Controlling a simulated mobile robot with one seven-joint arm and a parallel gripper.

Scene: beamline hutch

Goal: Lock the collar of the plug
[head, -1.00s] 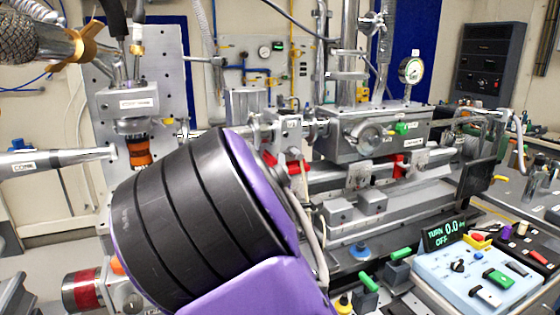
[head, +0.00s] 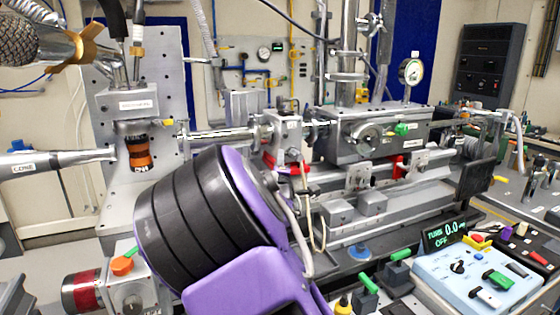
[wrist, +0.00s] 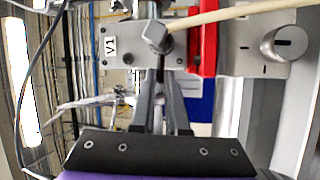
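A grey, faceted plug-like part (wrist: 157,38) with a beige cable running off to the right shows in the wrist view, in front of a grey plate labelled V1 (wrist: 115,43). I take it for the plug; its collar cannot be made out separately. My gripper (wrist: 161,75) points at this part, its two grey fingers close together with a narrow dark gap. The fingertips lie at or just below the part in the picture; whether they touch or grip it is unclear. In the head view my arm hides my gripper and the plug.
A red part (wrist: 205,40) and a grey block with a round knob (wrist: 284,46) sit right of the plate. In the head view, a beamline bench with a gauge (head: 410,71) stands behind my arm.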

